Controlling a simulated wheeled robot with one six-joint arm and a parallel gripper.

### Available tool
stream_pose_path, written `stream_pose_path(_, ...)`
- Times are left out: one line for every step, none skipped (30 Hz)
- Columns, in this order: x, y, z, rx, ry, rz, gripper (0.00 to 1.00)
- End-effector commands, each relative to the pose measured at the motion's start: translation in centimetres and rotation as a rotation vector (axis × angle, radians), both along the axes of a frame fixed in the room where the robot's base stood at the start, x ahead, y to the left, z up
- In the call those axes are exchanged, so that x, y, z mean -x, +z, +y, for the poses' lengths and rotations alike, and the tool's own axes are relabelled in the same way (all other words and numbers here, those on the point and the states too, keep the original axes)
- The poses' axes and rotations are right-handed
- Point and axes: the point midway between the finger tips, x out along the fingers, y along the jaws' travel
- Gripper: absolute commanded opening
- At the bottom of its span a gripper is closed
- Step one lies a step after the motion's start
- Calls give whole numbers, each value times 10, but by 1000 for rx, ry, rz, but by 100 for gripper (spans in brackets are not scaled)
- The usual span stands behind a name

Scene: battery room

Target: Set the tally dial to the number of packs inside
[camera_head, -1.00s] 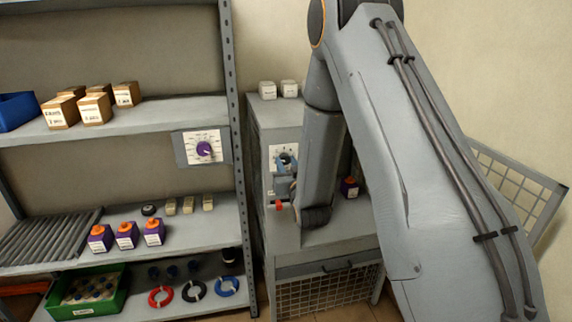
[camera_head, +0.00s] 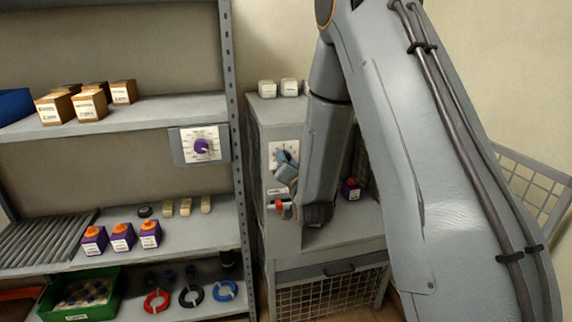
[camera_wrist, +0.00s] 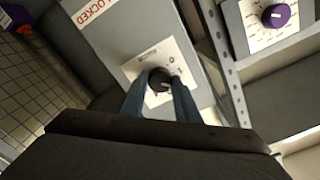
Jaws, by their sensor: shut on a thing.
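A dark round dial (camera_wrist: 158,80) sits on a white marked plate (camera_wrist: 148,60) on the grey cabinet's face. My gripper (camera_wrist: 160,88) is shut on this dial, one blue finger on each side. In the head view, my gripper (camera_head: 287,165) is at the same plate, and my wrist hides part of the cabinet. A second dial, purple (camera_head: 202,146), is on a panel on the shelf post. A purple pack (camera_head: 351,189) with an orange top stands on the cabinet ledge. The dark dial's setting is too small to read.
Three purple packs (camera_head: 122,237) stand on the left shelf, with cartons (camera_head: 90,104) above. A mesh door (camera_head: 330,293) is below the ledge, and an open mesh panel (camera_head: 535,190) is at the right. A red sign (camera_wrist: 95,10) reads "LOCKED".

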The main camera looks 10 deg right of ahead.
Motion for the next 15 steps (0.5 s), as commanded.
stream_pose_path(0, 0, 0, -17, -1, -1, 7)
stream_pose_path(0, 0, 0, -25, -1, -1, 7)
stream_pose_path(0, 0, 0, -36, -1, -1, 7)
stream_pose_path(0, 0, 0, -43, -1, -1, 7)
stream_pose_path(0, 0, 0, -49, -1, -1, 7)
stream_pose_path(0, 0, 0, -54, -1, -1, 7)
stream_pose_path(0, 0, 0, -58, -1, -1, 7)
stream_pose_path(0, 0, 0, -61, -1, -1, 7)
stream_pose_path(0, 0, 0, -64, -1, -1, 7)
stream_pose_path(0, 0, 0, -66, -1, -1, 7)
stream_pose_path(0, 0, 0, -67, 0, 0, 7)
stream_pose_path(0, 0, 0, -67, 0, 0, 7)
stream_pose_path(0, 0, 0, -67, 0, 0, 7)
stream_pose_path(0, 0, 0, -67, 0, 0, 7)
stream_pose_path(0, 0, 0, -67, 0, 0, 7)
